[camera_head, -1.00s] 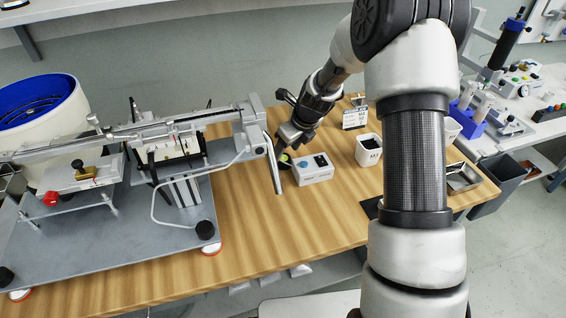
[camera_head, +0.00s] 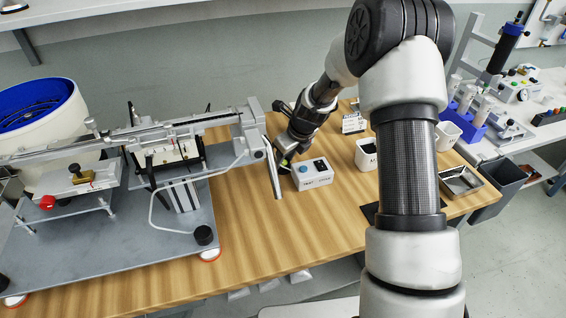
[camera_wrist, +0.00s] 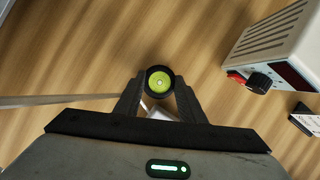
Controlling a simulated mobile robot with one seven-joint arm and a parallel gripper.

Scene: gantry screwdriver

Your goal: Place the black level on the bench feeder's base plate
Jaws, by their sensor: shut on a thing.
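My gripper (camera_wrist: 159,95) is shut on the black level (camera_wrist: 151,72), a small round black ring with a yellow-green bubble face. In the wrist view the level sits between the fingertips, face toward the camera, with wood behind it. In the head view my gripper (camera_head: 288,156) is over the wooden bench, right of the bench feeder; the level is mostly hidden there. The feeder's grey base plate (camera_head: 130,246) lies to the left, apart from my gripper. It carries the feeder's rail and stands. I cannot tell the level's height above the bench.
A white button box (camera_head: 314,175) stands right beside my gripper. The feeder's rail end and bent bar (camera_head: 273,170) stand between my gripper and the plate. A white cup (camera_head: 366,154) and metal tray (camera_head: 461,182) are farther right. The plate's front area is mostly bare.

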